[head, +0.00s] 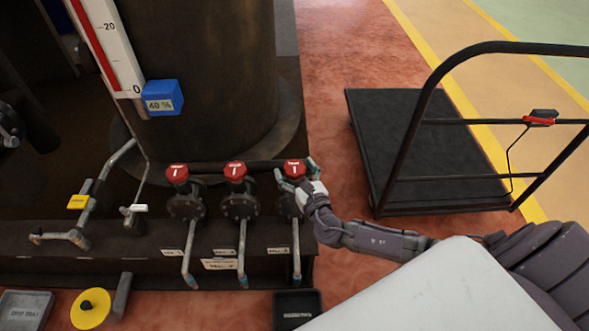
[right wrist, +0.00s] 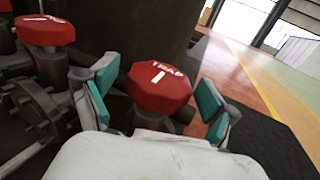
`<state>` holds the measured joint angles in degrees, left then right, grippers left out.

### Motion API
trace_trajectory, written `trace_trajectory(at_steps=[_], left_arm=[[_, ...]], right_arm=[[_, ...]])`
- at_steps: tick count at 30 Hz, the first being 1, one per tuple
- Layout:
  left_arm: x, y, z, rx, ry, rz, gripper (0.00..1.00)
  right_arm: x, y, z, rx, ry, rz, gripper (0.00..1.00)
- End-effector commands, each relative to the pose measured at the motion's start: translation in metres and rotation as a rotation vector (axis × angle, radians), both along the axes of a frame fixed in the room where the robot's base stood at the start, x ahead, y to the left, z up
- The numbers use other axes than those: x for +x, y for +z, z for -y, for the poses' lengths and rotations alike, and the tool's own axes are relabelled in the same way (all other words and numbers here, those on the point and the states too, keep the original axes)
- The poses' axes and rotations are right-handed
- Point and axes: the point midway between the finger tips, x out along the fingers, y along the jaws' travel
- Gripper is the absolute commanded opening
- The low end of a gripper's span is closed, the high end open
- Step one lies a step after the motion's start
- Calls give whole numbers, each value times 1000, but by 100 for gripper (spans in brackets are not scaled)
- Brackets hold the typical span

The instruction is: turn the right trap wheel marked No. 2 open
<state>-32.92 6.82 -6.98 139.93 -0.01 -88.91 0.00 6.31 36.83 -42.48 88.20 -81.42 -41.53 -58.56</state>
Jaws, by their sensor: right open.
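Three red trap wheels stand in a row on dark valve bodies in the head view: a left one (head: 177,172), a middle one (head: 235,170) and a right one (head: 294,168). My right gripper (head: 296,172) is open at the right wheel. In the right wrist view this wheel (right wrist: 159,88), with white lettering and a white mark on top, sits between the spread teal-padded fingers (right wrist: 155,103). I cannot tell whether either pad touches it. The neighbouring red wheel (right wrist: 45,31) shows at upper left there. The small number plates are too blurred to read surely. My left gripper is out of view.
Drain spouts (head: 243,268) hang below the valves. A black tray (head: 297,306) lies under the right spout. A blue 40 % block (head: 163,98) sits by the scale (head: 106,45). A black cart (head: 425,150) stands at right, with bare red floor between it and the plinth.

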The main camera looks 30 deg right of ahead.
Motion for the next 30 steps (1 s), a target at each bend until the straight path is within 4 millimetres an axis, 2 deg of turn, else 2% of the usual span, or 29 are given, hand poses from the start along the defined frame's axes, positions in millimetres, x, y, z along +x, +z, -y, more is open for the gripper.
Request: trace_trajectory(at_steps=[8, 11, 18, 20, 30], left_arm=[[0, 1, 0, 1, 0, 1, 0], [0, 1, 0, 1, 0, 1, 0], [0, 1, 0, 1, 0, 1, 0], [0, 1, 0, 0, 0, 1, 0], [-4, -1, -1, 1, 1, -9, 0]], right_arm=[[2, 0, 0, 0, 1, -1, 87], [2, 0, 0, 0, 0, -1, 74], [2, 0, 0, 0, 0, 0, 34], [2, 0, 0, 0, 0, 0, 26], [2, -1, 1, -2, 18, 0, 26]])
